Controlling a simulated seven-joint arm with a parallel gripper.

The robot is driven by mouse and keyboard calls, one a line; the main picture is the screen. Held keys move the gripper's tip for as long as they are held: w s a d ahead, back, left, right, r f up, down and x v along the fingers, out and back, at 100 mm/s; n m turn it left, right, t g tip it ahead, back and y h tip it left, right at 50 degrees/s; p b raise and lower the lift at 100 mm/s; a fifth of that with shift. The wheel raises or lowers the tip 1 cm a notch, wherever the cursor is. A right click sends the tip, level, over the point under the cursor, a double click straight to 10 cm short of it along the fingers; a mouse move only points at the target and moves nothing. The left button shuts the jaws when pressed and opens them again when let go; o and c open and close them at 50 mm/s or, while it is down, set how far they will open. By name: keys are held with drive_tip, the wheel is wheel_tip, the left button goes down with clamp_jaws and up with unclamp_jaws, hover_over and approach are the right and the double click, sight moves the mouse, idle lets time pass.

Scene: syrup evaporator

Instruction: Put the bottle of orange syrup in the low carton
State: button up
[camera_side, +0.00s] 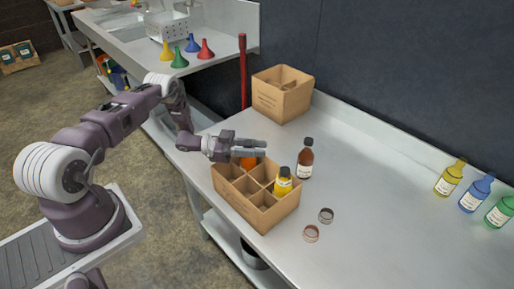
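The low carton (241,201) is a brown cardboard box with dividers, standing near the front edge of the steel table. An orange bottle (248,163) shows in part in a compartment at its back. Its neck and cap are hidden behind my gripper (264,147). My gripper lies level over the back of the carton, with its fingers pointing right. I cannot tell whether the fingers are apart or shut on the bottle. A yellow bottle (283,184) stands in a compartment at the carton's right side.
A brown bottle (305,162) stands on the table just behind the carton. A taller carton (275,102) stands at the back. Two small rings (326,215) (311,233) lie right of the low carton. Yellow, blue and green bottles (475,193) stand far right. The table between is clear.

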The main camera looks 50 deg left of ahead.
drive_tip(key=o, duration=0.4)
drive_tip(key=shift+r, duration=0.1)
drive_tip(key=v, duration=1.2)
drive_tip(key=w+a+r+t+y, duration=0.25)
drive_tip(key=w+r+y, duration=0.35)
drive_tip(key=w+r, duration=0.6)
drive_tip(key=w+r+n+y, duration=0.25)
drive_tip(key=r+y, duration=0.25)
drive_tip(key=r, duration=0.5)
drive_tip(key=w+r+n+y, duration=0.1)
drive_tip(key=r+n+y, duration=0.25)
drive_tip(key=r, duration=0.65)
drive_tip(key=s+d+r+n+g+y, duration=0.1)
drive_tip(key=s+d+r+n+g, duration=0.15)
drive_tip(key=s+d, duration=0.55)
drive_tip(key=s+d+r+n+g+y, duration=0.1)
drive_tip(key=s+d+r+g+y, duration=0.2)
drive_tip(key=s, duration=0.9)
drive_tip(key=s+d+f+g+h, duration=0.1)
drive_tip(key=s+d+f, duration=0.1)
drive_tip(key=s, duration=0.4)
drive_tip(key=s+d+f+g+h, duration=0.1)
drive_tip(key=s+d+f+h, duration=0.1)
drive_tip(key=s+d, duration=0.3)
drive_tip(key=s+d+f+g+h, duration=0.1)
drive_tip(key=s+d, duration=0.3)
drive_tip(key=s, duration=0.5)
drive_tip(key=shift+s+d+f+h, duration=0.2)
drive_tip(key=shift+f+h, duration=0.25)
drive_tip(key=shift+f, duration=0.3)
